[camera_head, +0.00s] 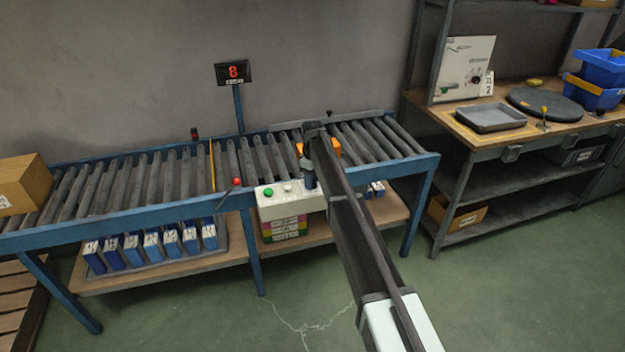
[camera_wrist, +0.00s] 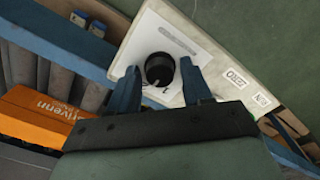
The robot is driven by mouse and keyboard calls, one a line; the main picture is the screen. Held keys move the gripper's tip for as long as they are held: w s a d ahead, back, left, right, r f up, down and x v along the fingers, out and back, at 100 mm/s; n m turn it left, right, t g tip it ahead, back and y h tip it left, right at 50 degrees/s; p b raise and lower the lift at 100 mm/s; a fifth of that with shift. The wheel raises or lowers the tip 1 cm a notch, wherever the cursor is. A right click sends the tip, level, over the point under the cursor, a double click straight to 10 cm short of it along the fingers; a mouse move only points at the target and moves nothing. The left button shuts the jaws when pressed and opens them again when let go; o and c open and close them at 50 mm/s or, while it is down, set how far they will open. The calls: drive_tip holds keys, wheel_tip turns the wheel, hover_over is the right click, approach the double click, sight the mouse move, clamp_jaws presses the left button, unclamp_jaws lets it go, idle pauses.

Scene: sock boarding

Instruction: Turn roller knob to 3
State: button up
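The black round roller knob (camera_wrist: 159,68) sits on a pale control panel (camera_wrist: 222,40), beside a printed label strip. A light pointer mark shows near its lower edge, but the setting is too small to read. My gripper (camera_wrist: 159,66) is open, with one blue finger on each side of the knob and narrow gaps showing; contact cannot be told. In the head view, my gripper (camera_head: 310,180) is at the right part of the control box (camera_head: 290,203) on the conveyor's front, and the knob is hidden behind my arm. The display (camera_head: 233,73) reads a red 8.
The roller conveyor (camera_head: 100,187) runs along the wall, with a brown carton (camera_head: 24,184) at its left end. An orange box (camera_head: 333,146) lies on the rollers behind my gripper. A workbench (camera_head: 450,118) stands right.

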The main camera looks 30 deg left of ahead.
drive_tip(key=c, duration=0.7)
drive_tip(key=shift+c, duration=0.2)
drive_tip(key=shift+m, duration=0.3)
drive_tip(key=m, duration=0.4)
drive_tip(key=shift+m, duration=2.1)
drive_tip(key=o, duration=1)
drive_tip(key=shift+o, duration=0.2)
